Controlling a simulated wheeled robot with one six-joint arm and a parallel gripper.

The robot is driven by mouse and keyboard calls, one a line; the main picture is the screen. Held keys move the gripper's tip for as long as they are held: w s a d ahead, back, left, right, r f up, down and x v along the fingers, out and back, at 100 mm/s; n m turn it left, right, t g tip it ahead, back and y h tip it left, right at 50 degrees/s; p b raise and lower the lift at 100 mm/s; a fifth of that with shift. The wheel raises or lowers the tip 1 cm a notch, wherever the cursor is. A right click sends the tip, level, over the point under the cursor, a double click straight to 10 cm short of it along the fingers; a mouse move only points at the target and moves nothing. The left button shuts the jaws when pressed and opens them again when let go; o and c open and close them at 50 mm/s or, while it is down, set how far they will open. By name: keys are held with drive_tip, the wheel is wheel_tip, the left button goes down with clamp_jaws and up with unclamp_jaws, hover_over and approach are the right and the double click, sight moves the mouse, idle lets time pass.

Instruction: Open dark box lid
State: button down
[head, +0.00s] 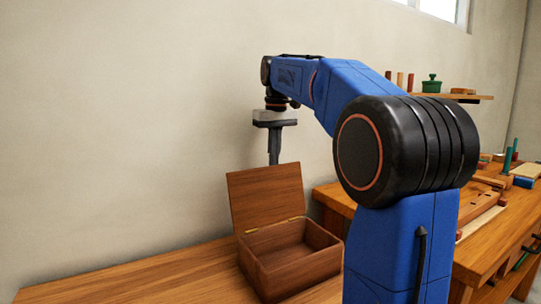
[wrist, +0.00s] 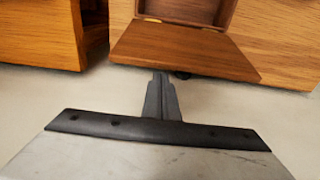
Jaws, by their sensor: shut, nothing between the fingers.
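The dark wooden box (head: 283,272) stands on a wooden bench top in the head view, its inside showing. Its lid (head: 266,194) is raised, standing steeply and leaning back on the hinge side. My gripper (head: 273,161) is shut and empty, pointing down behind the lid, with its fingertips partly hidden by the lid's top edge. In the wrist view, the shut fingers (wrist: 160,76) reach the lid's edge (wrist: 183,50), and I cannot tell whether they touch it. Part of the box (wrist: 190,8) shows beyond the lid.
The bench top (head: 130,279) is clear left of the box. A second wooden workbench (head: 335,196) with blocks and tools stands close on the right. A wall shelf (head: 455,97) holds a green pot (head: 431,85). The plain wall is behind my gripper.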

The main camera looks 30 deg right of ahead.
sight(279, 168)
drive_tip(key=shift+s, duration=0.25)
drive_tip(key=shift+r, duration=0.1)
drive_tip(key=shift+s+r+t, duration=0.2)
drive_tip(key=shift+s+t, duration=0.1)
drive_tip(key=shift+s, duration=0.3)
drive_tip(key=shift+s+r+t, duration=0.15)
drive_tip(key=shift+s+t, duration=0.15)
drive_tip(key=shift+s, duration=0.3)
drive_tip(key=shift+s+r, duration=0.15)
drive_tip(key=shift+s, duration=0.95)
drive_tip(key=shift+w, duration=0.6)
wheel_tip(279, 168, up, 9)
drive_tip(key=shift+r, duration=0.2)
